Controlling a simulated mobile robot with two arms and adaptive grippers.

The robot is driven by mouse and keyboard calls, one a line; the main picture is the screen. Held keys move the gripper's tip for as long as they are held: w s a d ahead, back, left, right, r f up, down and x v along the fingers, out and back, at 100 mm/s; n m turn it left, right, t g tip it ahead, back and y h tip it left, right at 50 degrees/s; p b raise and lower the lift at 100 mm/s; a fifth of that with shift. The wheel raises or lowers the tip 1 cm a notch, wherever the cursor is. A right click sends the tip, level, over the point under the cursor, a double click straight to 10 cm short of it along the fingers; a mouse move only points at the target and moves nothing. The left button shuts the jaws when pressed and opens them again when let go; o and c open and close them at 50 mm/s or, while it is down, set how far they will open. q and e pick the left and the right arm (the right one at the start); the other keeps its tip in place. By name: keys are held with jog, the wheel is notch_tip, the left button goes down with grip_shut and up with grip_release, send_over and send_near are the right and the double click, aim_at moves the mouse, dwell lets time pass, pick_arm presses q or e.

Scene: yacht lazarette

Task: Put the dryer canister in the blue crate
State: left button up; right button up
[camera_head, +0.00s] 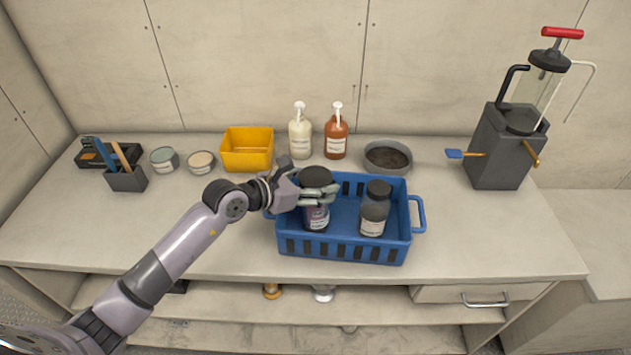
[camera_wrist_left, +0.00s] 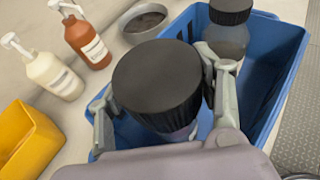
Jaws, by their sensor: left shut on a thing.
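The blue crate (camera_head: 343,248) stands on the bench in the middle. My left gripper (camera_head: 318,196) is shut on a black-lidded jar (camera_head: 317,219) with a dark body and a pale label, in the left part of the crate. In the left wrist view its wide black lid (camera_wrist_left: 157,80) sits between the fingers (camera_wrist_left: 165,100). I cannot tell whether the jar touches the crate floor. A second black-lidded jar (camera_head: 375,210), greyer with a pale label, stands upright in the right part of the crate. It also shows in the left wrist view (camera_wrist_left: 228,40). My right gripper is not in view.
A yellow bin (camera_head: 247,161), a cream pump bottle (camera_head: 300,138), a brown pump bottle (camera_head: 336,139) and a grey bowl (camera_head: 388,167) stand behind the crate. A grey pump unit (camera_head: 500,150) is at the right. Small tins (camera_head: 201,162) and a tool holder (camera_head: 127,180) are at the left.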

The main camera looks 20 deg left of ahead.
pick_arm(q)
jog(key=o, duration=1.3)
jog(key=shift+f, duration=0.1)
jog(key=o, duration=0.4)
jog(key=shift+o, duration=0.2)
jog(key=shift+r, duration=0.3)
jog(key=shift+b+v, duration=1.5)
jog(key=shift+v, duration=4.5)
jog(key=shift+f, duration=0.2)
